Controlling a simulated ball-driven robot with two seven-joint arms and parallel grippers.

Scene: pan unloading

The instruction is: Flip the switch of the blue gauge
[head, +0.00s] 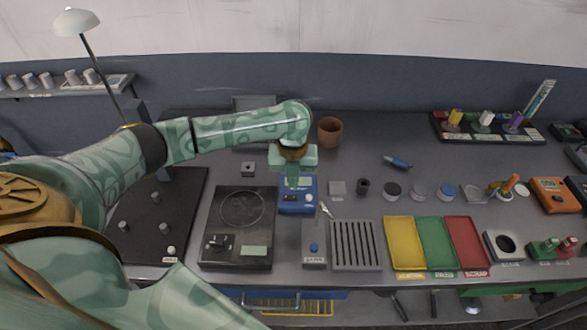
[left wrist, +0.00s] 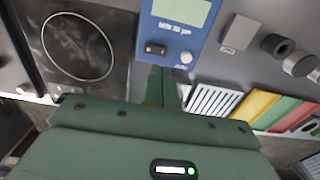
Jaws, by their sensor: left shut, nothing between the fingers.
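The blue gauge (head: 298,204) stands on the bench just right of the black hotplate. In the left wrist view the blue gauge (left wrist: 205,30) shows its pale display, a small black switch (left wrist: 155,48) and a round light knob (left wrist: 186,57). My left gripper (head: 292,180) is over the back part of the gauge and hides part of it in the head view. In the left wrist view its fingers (left wrist: 162,77) are together and empty, just beside the gauge's edge near the switch and knob. Whether they touch it I cannot tell. My right gripper is in neither view.
The hotplate (head: 236,259) lies left of the gauge, and a grey slotted rack (head: 356,266) is in front right. Yellow (head: 405,231), green and red trays lie farther right. An orange meter (head: 552,195) sits at far right. A brown pot (head: 330,132) stands behind.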

